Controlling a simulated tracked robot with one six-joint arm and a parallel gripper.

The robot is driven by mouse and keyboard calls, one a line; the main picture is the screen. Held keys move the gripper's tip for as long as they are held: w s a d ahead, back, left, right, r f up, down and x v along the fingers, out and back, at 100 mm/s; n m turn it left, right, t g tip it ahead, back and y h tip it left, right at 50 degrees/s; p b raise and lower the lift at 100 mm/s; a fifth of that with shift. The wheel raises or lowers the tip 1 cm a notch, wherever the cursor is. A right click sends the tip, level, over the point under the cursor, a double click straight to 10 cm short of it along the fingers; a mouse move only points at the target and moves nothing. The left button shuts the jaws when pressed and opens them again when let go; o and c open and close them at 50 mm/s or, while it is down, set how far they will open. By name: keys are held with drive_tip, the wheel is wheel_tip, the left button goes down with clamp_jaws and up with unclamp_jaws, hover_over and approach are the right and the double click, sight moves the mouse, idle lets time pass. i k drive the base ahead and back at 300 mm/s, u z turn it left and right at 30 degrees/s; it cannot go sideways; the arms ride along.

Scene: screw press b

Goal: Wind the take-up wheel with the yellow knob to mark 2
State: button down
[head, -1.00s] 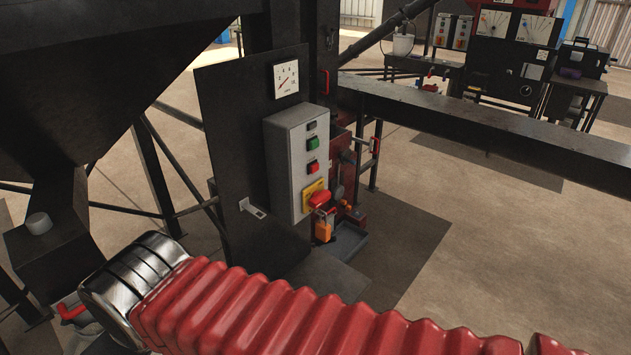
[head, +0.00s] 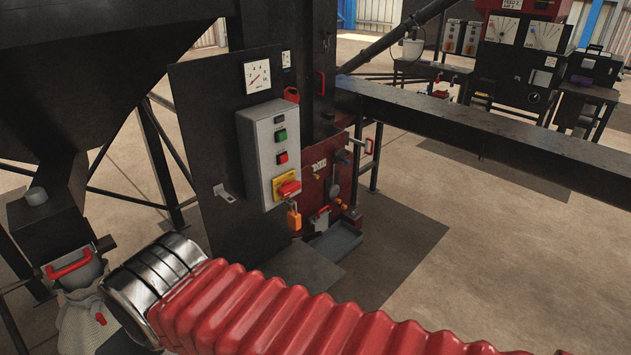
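I cannot make out the take-up wheel, its yellow knob or mark 2 in the head view. My own arm, in a red ribbed sleeve with a metal collar, crosses the bottom of the view. My gripper is not in view.
A grey control box (head: 268,155) with green and red buttons, a red-and-yellow switch (head: 287,186) and an orange padlock (head: 294,217) is on a dark panel. A gauge (head: 257,76) sits above. A dark beam (head: 480,130) runs right. A sack (head: 85,320) stands lower left. Floor is clear at right.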

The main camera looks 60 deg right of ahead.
sight(308, 171)
drive_tip(key=z, duration=0.05)
drive_tip(key=k, duration=1.45)
drive_tip(key=z, duration=1.45)
drive_tip(key=i, duration=1)
